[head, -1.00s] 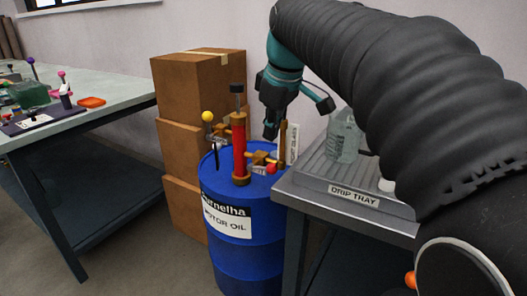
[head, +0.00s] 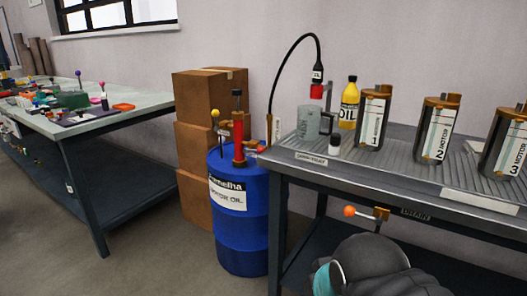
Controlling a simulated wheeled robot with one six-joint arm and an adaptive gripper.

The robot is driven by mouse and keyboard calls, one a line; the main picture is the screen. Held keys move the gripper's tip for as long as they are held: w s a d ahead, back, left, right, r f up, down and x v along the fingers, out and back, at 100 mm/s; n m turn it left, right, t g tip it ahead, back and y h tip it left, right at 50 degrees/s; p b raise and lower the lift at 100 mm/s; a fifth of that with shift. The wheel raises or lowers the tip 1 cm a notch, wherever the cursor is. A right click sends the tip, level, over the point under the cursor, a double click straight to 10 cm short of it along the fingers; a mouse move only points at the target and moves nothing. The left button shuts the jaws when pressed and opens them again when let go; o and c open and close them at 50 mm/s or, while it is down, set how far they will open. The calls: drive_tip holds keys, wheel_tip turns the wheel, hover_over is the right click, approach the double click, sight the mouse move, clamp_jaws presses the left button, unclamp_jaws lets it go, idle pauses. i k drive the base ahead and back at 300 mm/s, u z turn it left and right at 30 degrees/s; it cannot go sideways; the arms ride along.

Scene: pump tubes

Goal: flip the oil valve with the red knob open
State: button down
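A blue motor oil drum (head: 242,235) stands left of the metal bench. A red pump (head: 238,130) rises from its top. A brass valve (head: 250,145) sits on the pump's right side. A small red knob (head: 262,149) shows at its right end, close to the bench edge. The knob is too small to tell whether the valve is open or closed. My gripper is out of view. Only a dark part of my arm (head: 372,262) shows at the bottom, in front of the bench and apart from the drum.
A yellow ball knob (head: 216,113) stands left of the pump. Cardboard boxes (head: 200,150) are behind the drum. The bench holds a clear jug (head: 312,122), a yellow bottle (head: 349,103) and several canisters. An orange knob (head: 350,211) sits under the bench's front edge. Floor left of the drum is clear.

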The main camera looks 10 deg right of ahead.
sight(261, 149)
drive_tip(key=u, duration=0.65)
drive_tip(key=i, duration=0.75)
drive_tip(key=z, duration=0.3)
